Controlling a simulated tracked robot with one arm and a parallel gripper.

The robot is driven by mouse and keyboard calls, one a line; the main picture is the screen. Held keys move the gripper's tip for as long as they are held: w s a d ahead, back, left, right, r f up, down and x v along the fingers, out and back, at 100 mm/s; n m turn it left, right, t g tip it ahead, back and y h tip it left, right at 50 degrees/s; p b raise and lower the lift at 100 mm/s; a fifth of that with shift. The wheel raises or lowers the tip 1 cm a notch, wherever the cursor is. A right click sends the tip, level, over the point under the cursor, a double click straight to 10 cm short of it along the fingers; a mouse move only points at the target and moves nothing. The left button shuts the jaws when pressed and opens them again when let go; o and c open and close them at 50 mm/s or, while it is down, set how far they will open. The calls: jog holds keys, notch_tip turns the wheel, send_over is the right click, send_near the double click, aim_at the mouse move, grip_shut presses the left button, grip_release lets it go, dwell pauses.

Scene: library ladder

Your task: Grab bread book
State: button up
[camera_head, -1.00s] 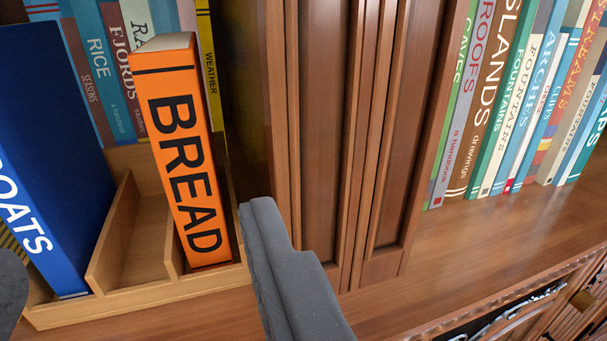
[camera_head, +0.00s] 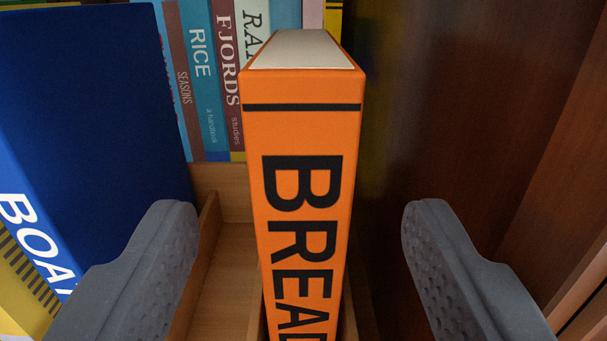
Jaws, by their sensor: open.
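The bread book (camera_head: 303,135) is a thick orange volume with black "BREAD" lettering down its spine. It stands upright in a slot of a wooden rack, in the middle of the view, with its pale page tops showing. The lower end of its spine is cut off by the frame's bottom edge. My gripper (camera_head: 300,245) is open, with one grey finger to the left of the book and one to the right. Both fingers appear apart from the book, with a gap on each side.
A blue "BOATS" book (camera_head: 85,130) stands close on the left, partly behind my left finger. The wooden rack (camera_head: 222,270) has an empty slot beside the bread book. Several books, such as "RICE" (camera_head: 200,75), line the back. A dark wooden panel (camera_head: 450,110) stands to the right.

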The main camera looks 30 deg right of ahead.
aim_at(304, 195)
jog(key=b+x, duration=0.1)
jog(key=x, duration=0.3)
jog(key=shift+d+f, duration=0.1)
jog(key=shift+d, duration=0.05)
grip_shut()
